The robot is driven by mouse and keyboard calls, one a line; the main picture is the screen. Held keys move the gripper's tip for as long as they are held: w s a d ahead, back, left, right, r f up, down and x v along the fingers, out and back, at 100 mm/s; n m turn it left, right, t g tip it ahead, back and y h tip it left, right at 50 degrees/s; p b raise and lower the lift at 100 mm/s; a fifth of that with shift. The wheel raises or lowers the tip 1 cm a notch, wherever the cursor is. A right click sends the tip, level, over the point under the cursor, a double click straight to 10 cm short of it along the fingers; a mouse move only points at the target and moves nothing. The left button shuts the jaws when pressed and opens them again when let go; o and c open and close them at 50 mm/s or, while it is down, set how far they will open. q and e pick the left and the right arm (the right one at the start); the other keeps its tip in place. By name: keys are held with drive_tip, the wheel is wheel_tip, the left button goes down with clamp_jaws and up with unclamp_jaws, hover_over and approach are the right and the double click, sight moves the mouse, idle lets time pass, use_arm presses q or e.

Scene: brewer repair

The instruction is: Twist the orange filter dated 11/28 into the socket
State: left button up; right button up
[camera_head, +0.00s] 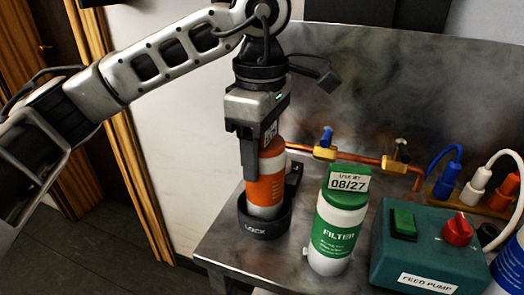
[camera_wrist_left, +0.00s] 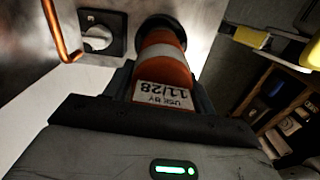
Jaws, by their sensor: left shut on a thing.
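The orange filter (camera_head: 264,188) has an orange and white body and stands upright with its lower end inside the black ring socket marked LOCK (camera_head: 264,219). My left gripper (camera_head: 262,160) points down from above and is shut on the filter's upper part. In the left wrist view the orange filter (camera_wrist_left: 166,62) sits between the fingers, with its label reading USE BY 11/28, and its far end meets the dark socket (camera_wrist_left: 161,24). How far it is turned in the socket cannot be told. My right gripper is not in view.
A green and white filter (camera_head: 341,222) dated 08/27 stands just right of the socket. A teal feed pump box (camera_head: 432,250) with a green button and red knob is farther right. Copper pipe with valves (camera_head: 350,156) runs behind. The metal counter's left edge is close to the socket.

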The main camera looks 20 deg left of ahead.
use_arm(q)
drive_tip(key=shift+n, duration=0.6)
drive_tip(key=o, duration=1.5)
drive_tip(key=shift+r+p, duration=2.55)
drive_tip(key=shift+r, duration=1)
drive_tip(key=shift+f, duration=0.1)
